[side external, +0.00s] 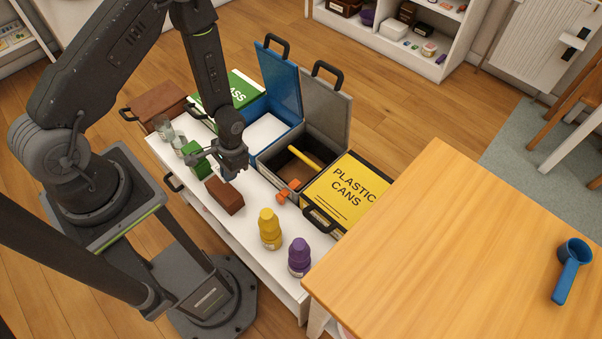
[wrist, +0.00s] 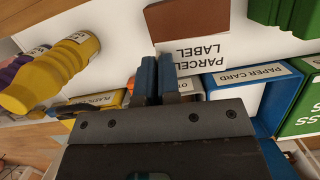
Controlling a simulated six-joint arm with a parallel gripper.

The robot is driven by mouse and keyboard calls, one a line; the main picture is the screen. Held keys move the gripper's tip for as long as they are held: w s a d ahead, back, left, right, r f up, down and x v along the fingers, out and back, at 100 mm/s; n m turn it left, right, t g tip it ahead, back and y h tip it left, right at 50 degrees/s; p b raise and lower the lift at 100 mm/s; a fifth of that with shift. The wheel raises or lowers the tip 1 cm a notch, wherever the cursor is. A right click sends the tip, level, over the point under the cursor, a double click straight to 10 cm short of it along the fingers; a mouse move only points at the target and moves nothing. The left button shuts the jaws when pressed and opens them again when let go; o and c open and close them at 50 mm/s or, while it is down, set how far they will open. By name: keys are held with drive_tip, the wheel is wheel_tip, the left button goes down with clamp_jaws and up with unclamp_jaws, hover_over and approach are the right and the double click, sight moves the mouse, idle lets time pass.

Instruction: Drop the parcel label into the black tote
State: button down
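The parcel label (wrist: 203,52) is a white piece with black print in the wrist view, beside a brown block (wrist: 187,18). I cannot make out the label in the side view. My gripper (side external: 230,176) points down over the white bench top, beside the brown block. In the wrist view its dark fingers (wrist: 157,72) are close together, just left of the label's print. I cannot tell whether they hold the label's edge. The black tote (side external: 284,174) stands behind the bench with its grey lid raised; a yellow stick lies in it.
A blue bin (side external: 262,152) with raised lid stands left of the tote; a shut yellow-lidded bin (side external: 345,193) stands right. A green block (side external: 196,158), glasses, an orange piece (side external: 288,190), and yellow (side external: 269,229) and purple (side external: 299,257) bottles stand on the bench.

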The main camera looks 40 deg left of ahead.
drive_tip(key=w+d+m+t+y, duration=0.1)
drive_tip(key=w+d+m, duration=0.2)
drive_tip(key=w+m, duration=0.7)
drive_tip(key=w+d+m+t+y, duration=0.25)
drive_tip(key=w+m, duration=0.45)
drive_tip(key=w, duration=0.5)
drive_tip(key=shift+g+h, duration=0.35)
drive_tip(key=shift+h, duration=0.1)
drive_tip(key=shift+s+d+f, duration=0.1)
drive_tip(key=shift+f, duration=1.3)
drive_tip(key=shift+s+d+f, duration=0.1)
drive_tip(key=shift+f, duration=1.3)
drive_tip(key=c, duration=1.3)
unclamp_jaws()
drive_tip(key=shift+o, duration=0.2)
drive_tip(key=shift+r, duration=0.1)
drive_tip(key=v, duration=1.3)
drive_tip(key=shift+d+r, duration=0.2)
drive_tip(key=shift+r, duration=0.1)
drive_tip(key=shift+r, duration=0.1)
